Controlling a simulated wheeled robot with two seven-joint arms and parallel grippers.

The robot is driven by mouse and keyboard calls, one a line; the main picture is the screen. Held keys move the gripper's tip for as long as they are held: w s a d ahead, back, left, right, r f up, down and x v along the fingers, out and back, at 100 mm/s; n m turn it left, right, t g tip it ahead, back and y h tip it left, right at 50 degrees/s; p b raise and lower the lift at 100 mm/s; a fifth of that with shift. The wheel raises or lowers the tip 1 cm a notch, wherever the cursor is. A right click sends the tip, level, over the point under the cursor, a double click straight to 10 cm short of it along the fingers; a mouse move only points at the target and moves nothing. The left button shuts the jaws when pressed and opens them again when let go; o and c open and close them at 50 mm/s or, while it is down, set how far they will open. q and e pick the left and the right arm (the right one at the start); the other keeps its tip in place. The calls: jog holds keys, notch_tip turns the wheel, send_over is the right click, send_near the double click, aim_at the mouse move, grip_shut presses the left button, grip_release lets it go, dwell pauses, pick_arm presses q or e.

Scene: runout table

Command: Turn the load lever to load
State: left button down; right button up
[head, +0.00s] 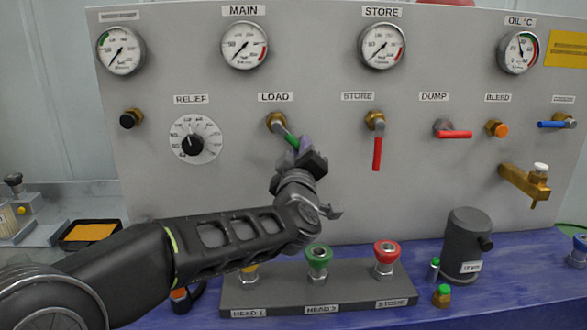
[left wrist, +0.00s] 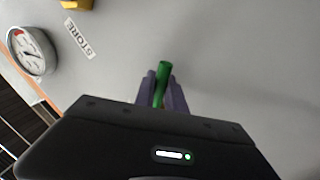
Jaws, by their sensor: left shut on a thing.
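The load lever (head: 290,138) has a green handle on a brass valve under the LOAD label (head: 276,97). It slants down to the right from its pivot in the head view. My left gripper (head: 303,146) is at its lower end, shut on the green handle; the fingers hide part of it. In the left wrist view the green handle (left wrist: 163,75) stands between the two purple fingers (left wrist: 161,92). My right gripper is in neither view.
The red-handled store lever (head: 377,152) hangs straight down to the right. The relief dial (head: 195,140) is to the left.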

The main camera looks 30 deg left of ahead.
pick_arm(q)
jog(key=shift+w+d+r+n+y+b, duration=0.2)
jog(key=shift+n+b, duration=0.15)
jog(key=shift+n, duration=0.15)
jog(key=shift+w+d+r+n+y+b, duration=0.15)
jog(key=shift+n+b, duration=0.15)
jog(key=shift+n, duration=0.2)
jog(key=n+b, duration=0.1)
jog(key=r+n, duration=0.1)
jog(key=n, duration=0.1)
jog(key=shift+w+d+r+y+b, duration=0.2)
jog(key=shift+d+y+b, duration=0.1)
jog(key=shift+y+b, duration=0.1)
jog(key=n, duration=0.1)
jog(key=r+n+b, duration=0.1)
jog(key=n, duration=0.1)
jog(key=shift+d+r+g+y, duration=0.15)
jog(key=shift+r+g+y, duration=0.1)
jog(key=shift+r+g, duration=0.05)
jog(key=shift+r+n+y+b, duration=0.4)
jog(key=shift+r+n, duration=0.35)
jog(key=shift+n, duration=0.65)
jog(key=c, duration=1.4)
grip_release()
jog(key=shift+g, duration=0.3)
jog(key=b+v, duration=0.1)
jog(key=v, duration=0.6)
jog(key=shift+s+d, duration=0.2)
jog(key=shift+s, duration=0.1)
